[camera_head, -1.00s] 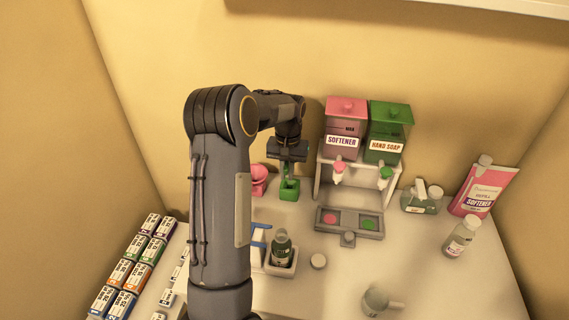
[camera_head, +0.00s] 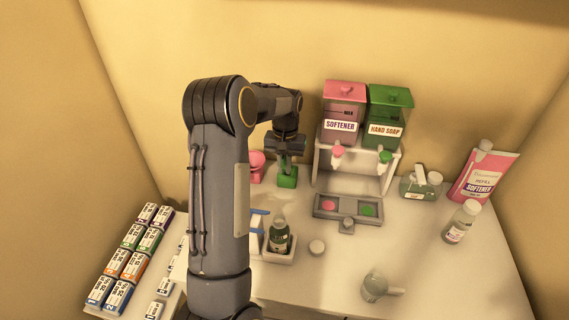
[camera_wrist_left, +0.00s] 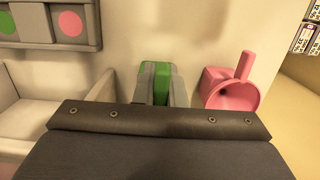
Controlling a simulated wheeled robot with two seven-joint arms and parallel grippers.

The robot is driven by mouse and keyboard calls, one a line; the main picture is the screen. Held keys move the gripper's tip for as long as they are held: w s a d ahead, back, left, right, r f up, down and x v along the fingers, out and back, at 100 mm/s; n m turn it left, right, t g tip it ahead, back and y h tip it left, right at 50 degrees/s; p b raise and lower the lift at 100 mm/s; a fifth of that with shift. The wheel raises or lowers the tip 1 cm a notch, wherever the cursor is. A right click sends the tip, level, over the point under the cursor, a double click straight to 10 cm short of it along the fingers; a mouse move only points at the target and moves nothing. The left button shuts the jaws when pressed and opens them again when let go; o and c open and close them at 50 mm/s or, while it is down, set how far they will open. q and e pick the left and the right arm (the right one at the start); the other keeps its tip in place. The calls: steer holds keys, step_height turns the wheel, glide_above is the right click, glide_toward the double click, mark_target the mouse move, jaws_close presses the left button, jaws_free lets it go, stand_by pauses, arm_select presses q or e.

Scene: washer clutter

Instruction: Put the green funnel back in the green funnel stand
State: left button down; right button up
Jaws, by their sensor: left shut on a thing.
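The green funnel stand (camera_head: 287,180) is on the counter by the back wall, right of the pink funnel. My left gripper (camera_head: 286,158) points down just above this stand and is shut on the green funnel. In the left wrist view the green piece (camera_wrist_left: 156,82) shows between my left gripper's fingers (camera_wrist_left: 157,94). Fingers and overlap hide most of the funnel, so I cannot tell whether it is seated in the stand. My right gripper is in neither view.
The pink funnel (camera_wrist_left: 235,95) is close beside my left gripper. The dispenser rack with softener (camera_head: 342,115) and hand soap (camera_head: 388,118) stands to the right. A bottle in a white caddy (camera_head: 279,238) is in front. A pink refill pouch (camera_head: 484,178) stands far right.

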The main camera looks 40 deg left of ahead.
arm_select(q)
steer(key=shift+f+b, duration=2.3)
steer(key=shift+f, duration=1.4)
steer(key=c, duration=1.4)
jaws_free()
steer(key=shift+o, duration=0.2)
steer(key=o, duration=0.3)
steer(key=shift+o, duration=0.2)
step_height(320, 180, up, 7)
steer(key=p, duration=0.5)
